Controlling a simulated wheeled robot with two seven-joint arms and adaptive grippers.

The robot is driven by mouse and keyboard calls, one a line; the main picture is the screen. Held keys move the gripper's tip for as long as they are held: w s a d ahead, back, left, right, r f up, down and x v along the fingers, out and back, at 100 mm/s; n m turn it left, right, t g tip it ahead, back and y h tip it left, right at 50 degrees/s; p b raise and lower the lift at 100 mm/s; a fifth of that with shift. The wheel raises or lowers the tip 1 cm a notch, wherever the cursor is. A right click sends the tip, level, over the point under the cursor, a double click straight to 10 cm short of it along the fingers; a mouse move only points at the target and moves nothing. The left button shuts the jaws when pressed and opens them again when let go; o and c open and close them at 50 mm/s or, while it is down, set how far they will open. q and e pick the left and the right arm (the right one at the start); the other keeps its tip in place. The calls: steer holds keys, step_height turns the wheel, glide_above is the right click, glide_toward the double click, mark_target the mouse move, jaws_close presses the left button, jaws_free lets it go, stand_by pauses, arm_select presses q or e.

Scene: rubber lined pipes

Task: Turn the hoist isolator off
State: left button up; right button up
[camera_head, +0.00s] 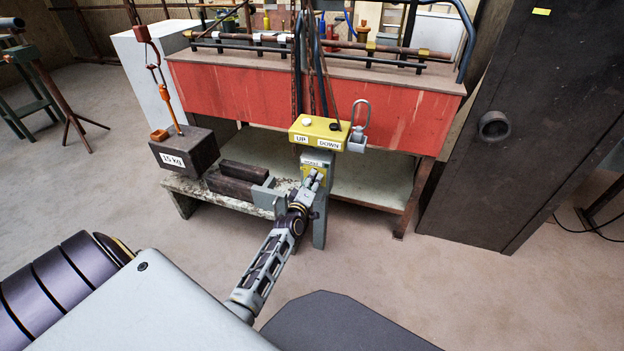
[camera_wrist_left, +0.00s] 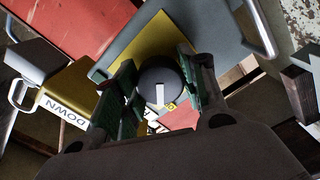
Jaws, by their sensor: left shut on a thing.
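The hoist isolator (camera_head: 311,165) is a small yellow box on a grey post, below the yellow UP/DOWN control box (camera_head: 320,131). In the left wrist view its yellow face (camera_wrist_left: 148,46) carries a round black knob (camera_wrist_left: 158,76) with a white pointer mark, which lies nearly upright in the picture. Small labels beside the knob are partly covered and I cannot read them. My left gripper (camera_head: 314,178) reaches the isolator from the front. In the left wrist view its green-padded fingers (camera_wrist_left: 157,72) are closed on either side of the knob. My right gripper is not in view.
A 15 kg block (camera_head: 185,150) hangs on an orange hook at the left, by a low bench (camera_head: 188,190) with dark bars. A red-fronted workbench (camera_head: 250,95) stands behind. A dark cabinet (camera_head: 500,170) is at the right. The floor in front is clear.

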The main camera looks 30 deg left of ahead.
arm_select(q)
steer(key=n, duration=0.4)
steer(key=shift+n, duration=2.2)
steer(key=o, duration=1)
steer(key=shift+o, duration=0.2)
steer(key=v, duration=1.2)
steer(key=shift+a, duration=0.1)
